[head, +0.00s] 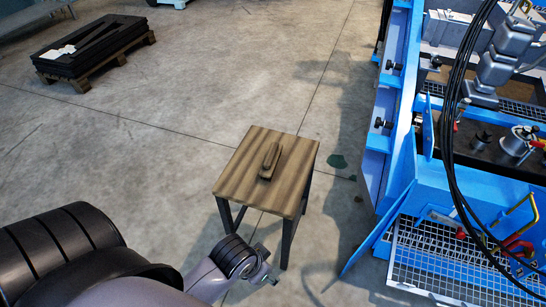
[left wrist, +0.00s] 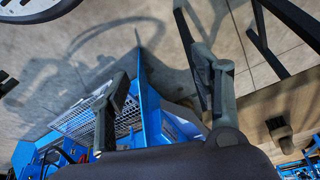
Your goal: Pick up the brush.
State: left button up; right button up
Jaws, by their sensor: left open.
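The brush (head: 270,160) is brown and long and lies on the wooden top of a small stool-like table (head: 239,173) in the head view. My left gripper (head: 266,268) is low beside the table's near legs, below the level of the top and apart from the brush. In the left wrist view the two fingers of my left gripper (left wrist: 163,85) are spread with nothing between them. A dark brown piece, apparently the end of the brush (left wrist: 279,128), shows at the right on the wooden top (left wrist: 258,110). My right gripper is not in view.
A blue machine frame (head: 400,100) with a metal grating (head: 430,260) and hanging black cables (head: 455,150) stands to the right of the table. A pallet with dark sheets (head: 95,45) lies at the far left. The concrete floor between is clear.

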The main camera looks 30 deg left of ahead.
pick_arm(q)
jog(key=w+d+r+m+t+h, duration=0.1)
jog(key=w+d+r, duration=0.3)
jog(key=w+r, duration=0.35)
jog(key=n+y, duration=0.3)
jog(key=n, duration=0.4)
send_near(271, 153)
jog(key=b+x, duration=0.3)
jog(key=x, duration=0.2)
jog(key=shift+f, duration=0.2)
jog(key=shift+a+f, duration=0.1)
jog(key=shift+f, duration=0.15)
jog(key=shift+b+x, duration=0.6)
jog(key=shift+x, duration=0.2)
jog(key=b+x, duration=0.1)
jog(key=x, duration=0.1)
jog(key=shift+w+f, duration=0.15)
jog(key=shift+f, duration=0.15)
jog(key=shift+w+f, duration=0.2)
jog(key=shift+f, duration=0.15)
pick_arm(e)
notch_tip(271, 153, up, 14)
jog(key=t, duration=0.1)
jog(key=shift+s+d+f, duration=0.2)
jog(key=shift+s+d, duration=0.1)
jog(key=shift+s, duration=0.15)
